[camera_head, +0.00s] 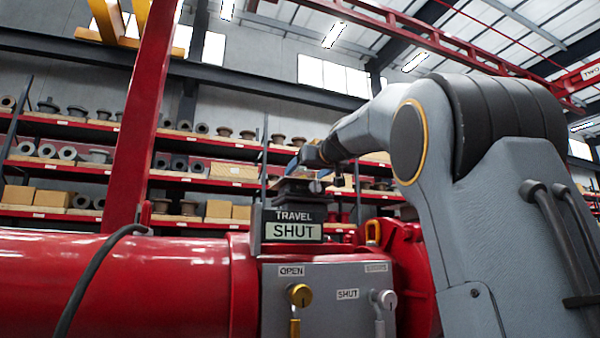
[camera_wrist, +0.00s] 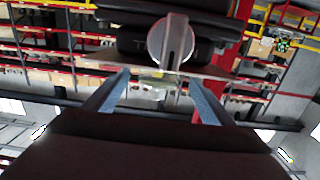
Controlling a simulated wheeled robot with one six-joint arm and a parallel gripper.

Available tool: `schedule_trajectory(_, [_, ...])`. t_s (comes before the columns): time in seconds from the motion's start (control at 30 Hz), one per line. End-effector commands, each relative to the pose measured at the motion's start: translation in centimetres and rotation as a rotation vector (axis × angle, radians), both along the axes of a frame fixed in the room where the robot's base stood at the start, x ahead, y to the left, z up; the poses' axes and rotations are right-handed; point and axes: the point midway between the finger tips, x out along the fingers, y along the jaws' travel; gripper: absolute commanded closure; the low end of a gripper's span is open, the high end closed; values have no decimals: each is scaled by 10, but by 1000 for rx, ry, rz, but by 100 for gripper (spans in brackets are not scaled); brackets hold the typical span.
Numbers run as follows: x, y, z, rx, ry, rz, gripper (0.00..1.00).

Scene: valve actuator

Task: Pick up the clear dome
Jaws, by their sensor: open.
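My gripper (camera_wrist: 158,77) is open, with its two pale blue-grey fingers spread and nothing clearly held between them. In the head view my gripper (camera_head: 295,166) is at the end of the arm, just above the dark top of the indicator housing. The indicator housing (camera_head: 292,231) reads TRAVEL SHUT. In the wrist view a dark body with a round silver slotted knob (camera_wrist: 171,42) lies just beyond the fingertips. I cannot make out the clear dome for certain; a faint pale, see-through patch shows between the fingers.
A grey panel (camera_head: 330,270) carries a yellow OPEN lever (camera_head: 299,296) and a silver SHUT lever (camera_head: 384,300). A big red cylinder (camera_head: 110,285) lies left, with a black cable (camera_head: 92,270) across it. A red post (camera_head: 143,120) rises behind. Stocked shelves fill the background.

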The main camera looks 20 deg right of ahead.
Motion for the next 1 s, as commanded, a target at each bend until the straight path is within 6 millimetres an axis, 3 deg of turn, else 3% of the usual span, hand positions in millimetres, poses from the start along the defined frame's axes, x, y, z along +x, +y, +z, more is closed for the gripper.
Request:
schedule_trajectory(0.33, [41,0,-1,0,1,2,23])
schedule_trajectory(0.67, [49,1,-3,0,0,2,23])
schedule_trajectory(0.93, [48,1,-3,0,0,2,65])
schedule_trajectory(1.0, [48,1,-3,0,0,2,68])
